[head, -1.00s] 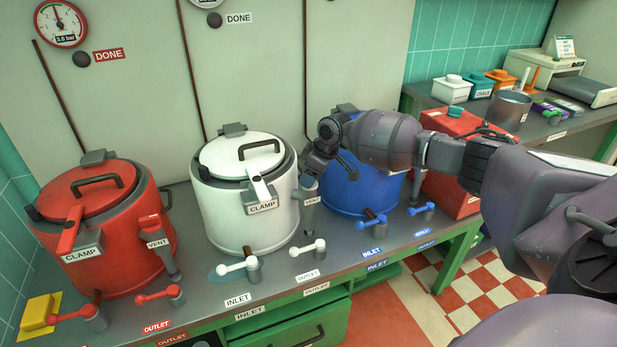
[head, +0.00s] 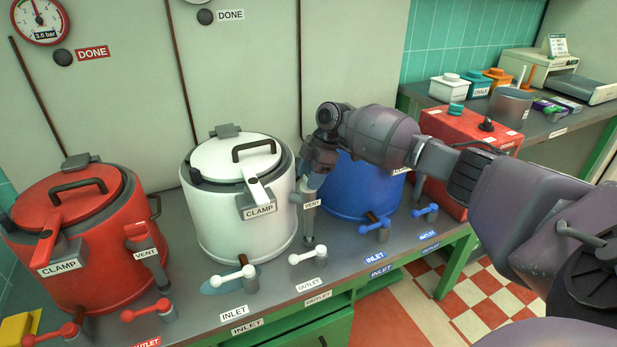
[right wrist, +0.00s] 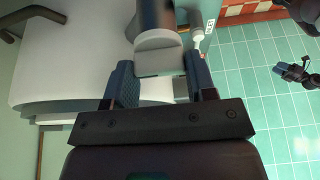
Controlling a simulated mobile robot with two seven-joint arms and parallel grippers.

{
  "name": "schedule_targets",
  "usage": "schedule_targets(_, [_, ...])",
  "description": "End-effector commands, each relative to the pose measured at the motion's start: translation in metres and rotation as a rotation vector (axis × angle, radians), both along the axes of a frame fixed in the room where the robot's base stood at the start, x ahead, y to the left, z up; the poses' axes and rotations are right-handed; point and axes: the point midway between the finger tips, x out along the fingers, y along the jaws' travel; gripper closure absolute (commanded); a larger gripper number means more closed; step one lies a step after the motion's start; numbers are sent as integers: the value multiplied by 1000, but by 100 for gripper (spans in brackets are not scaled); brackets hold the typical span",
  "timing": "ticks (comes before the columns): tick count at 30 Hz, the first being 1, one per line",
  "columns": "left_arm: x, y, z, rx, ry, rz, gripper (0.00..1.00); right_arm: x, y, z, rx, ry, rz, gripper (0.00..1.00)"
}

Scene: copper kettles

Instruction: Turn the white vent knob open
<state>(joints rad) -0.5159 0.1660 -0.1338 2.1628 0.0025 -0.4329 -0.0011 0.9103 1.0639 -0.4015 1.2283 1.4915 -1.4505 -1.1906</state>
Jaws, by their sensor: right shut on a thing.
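The white kettle (head: 240,215) stands on the counter, with its CLAMP lever down across the front of the lid. Its VENT label (head: 311,204) shows on a grey fitting on its right side. My right gripper (head: 311,187) is at the top of this fitting and hides most of the vent knob in the head view. In the right wrist view the vent knob (right wrist: 158,58) is a pale block between the two fingers of my right gripper (right wrist: 162,82), which is shut on it. The white kettle's side fills the left of that view.
The red kettle (head: 85,235) stands to the left and the blue kettle (head: 360,188) close to the right, partly behind my right arm. White inlet (head: 232,279) and outlet (head: 307,256) levers stand at the counter front. A red box (head: 455,135) is farther right.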

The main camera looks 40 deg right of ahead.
Motion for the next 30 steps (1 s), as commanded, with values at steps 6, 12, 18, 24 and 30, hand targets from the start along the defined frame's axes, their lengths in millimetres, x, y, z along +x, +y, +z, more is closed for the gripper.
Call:
schedule_targets(6, [-1, -1, -2, -3, 3, 3, 57, 0, 0, -1, -1, 2, 30, 73])
schedule_targets(12, [0, -2, -3, -6, 4, 4, 57, 0, 0, -1, -1, 1, 34, 73])
schedule_targets(18, [0, -3, -4, -8, 4, 3, 57, 0, 0, -1, -1, 0, 34, 44])
schedule_targets(24, [-1, -3, -4, -8, 6, 2, 57, 0, 0, 0, -1, 1, 33, 23])
schedule_targets(30, [0, -3, -4, -8, 5, 2, 57, 0, 0, 0, -1, 0, 31, 23])
